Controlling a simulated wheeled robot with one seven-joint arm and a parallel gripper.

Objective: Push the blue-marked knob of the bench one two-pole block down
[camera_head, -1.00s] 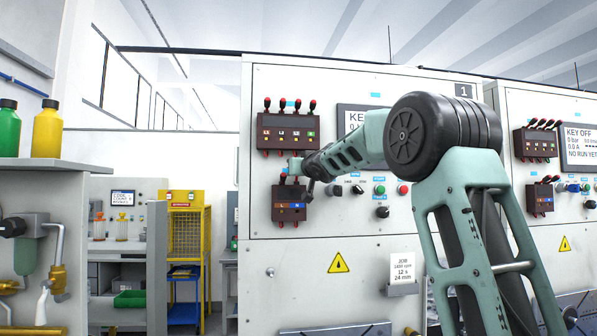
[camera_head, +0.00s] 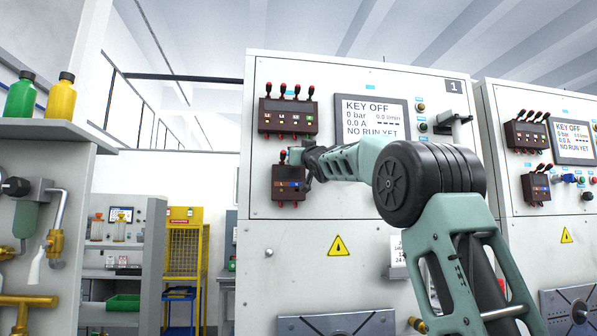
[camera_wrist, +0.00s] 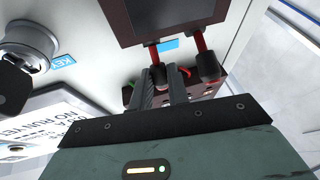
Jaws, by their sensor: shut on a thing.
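Bench one's two-pole block (camera_head: 288,194) is a dark brown box low on the panel's left, with a row of small orange and blue marks. Its left knob (camera_head: 283,156) has a red part and stands free. My gripper (camera_head: 296,157) is at the block's upper right, over the blue-marked knob, which it hides in the head view. In the wrist view the block (camera_wrist: 168,18) is at the top, with two dark knobs on red stems. My gripper's fingers (camera_wrist: 162,80) are closed around the left one in that picture, the blue-marked knob (camera_wrist: 155,52). The other knob (camera_wrist: 207,68) is beside them.
The four-pole block (camera_head: 288,117) with several red-topped knobs is just above. The display (camera_head: 372,120) reads KEY OFF. A key switch (camera_wrist: 30,42) is close by in the wrist view. Bench two's blocks (camera_head: 526,135) are to the right. A yellow cage (camera_head: 184,250) stands at left.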

